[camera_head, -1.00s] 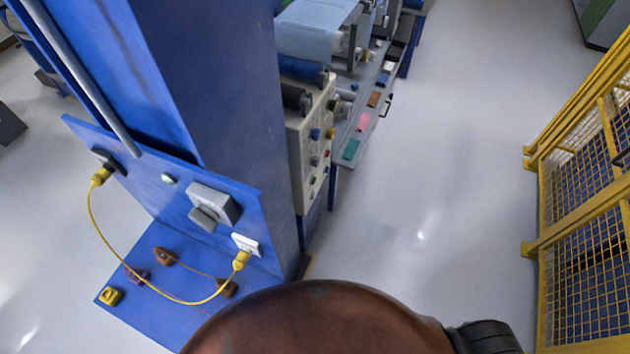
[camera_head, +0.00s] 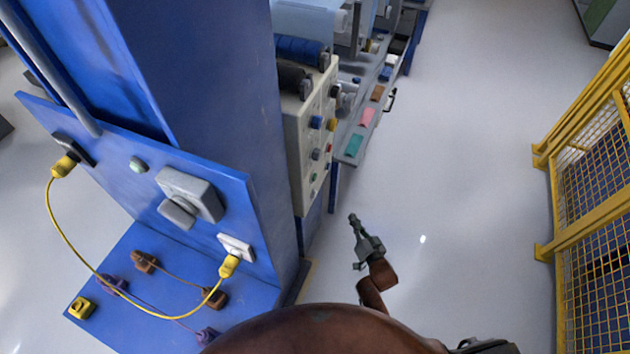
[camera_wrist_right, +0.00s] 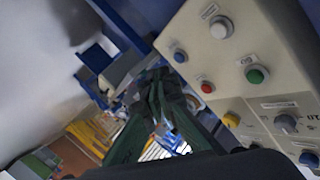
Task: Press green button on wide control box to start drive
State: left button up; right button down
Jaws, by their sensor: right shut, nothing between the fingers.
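The wide control box is a cream panel (camera_head: 306,150) on the side of the machine in the head view, with coloured buttons and knobs. In the right wrist view the box (camera_wrist_right: 228,60) fills the upper right. Its green button (camera_wrist_right: 257,74) sits to the right of a red button (camera_wrist_right: 207,87) and below a white one (camera_wrist_right: 221,27). My right gripper (camera_head: 353,218) is shut and empty, in front of and below the box, apart from it. In the wrist view its fingers (camera_wrist_right: 163,103) show left of the buttons. My left gripper is not in view.
A blue column and panel (camera_head: 200,120) with a yellow cable (camera_head: 62,225) stand at the left. A yellow mesh fence (camera_head: 590,200) runs along the right. The grey floor (camera_head: 460,150) between is clear. A shelf with coloured pieces (camera_head: 354,145) adjoins the box.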

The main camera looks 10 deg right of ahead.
aim_at(315, 178)
pick_arm(q)
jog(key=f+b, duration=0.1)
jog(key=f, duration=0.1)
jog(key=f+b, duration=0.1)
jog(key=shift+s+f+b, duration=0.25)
jog(key=shift+b, duration=0.05)
pick_arm(e)
jog(key=w+a+r+m+t+y, duration=0.1)
jog(key=w+r, duration=0.4)
jog(key=r, duration=0.8)
jog(key=a+t, duration=0.1)
jog(key=t, duration=0.1)
jog(key=shift+w+r+t+y, duration=0.2)
jog(key=shift+r+t+y, duration=0.1)
jog(key=shift+r+y, duration=0.1)
jog(key=shift+a+f, duration=0.1)
jog(key=shift+a, duration=0.05)
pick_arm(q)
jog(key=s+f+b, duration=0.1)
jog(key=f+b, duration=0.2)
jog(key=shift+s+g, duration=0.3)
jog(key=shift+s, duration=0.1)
pick_arm(e)
jog(key=w+a, duration=0.5)
jog(key=a, duration=0.2)
jog(key=shift+a, duration=0.1)
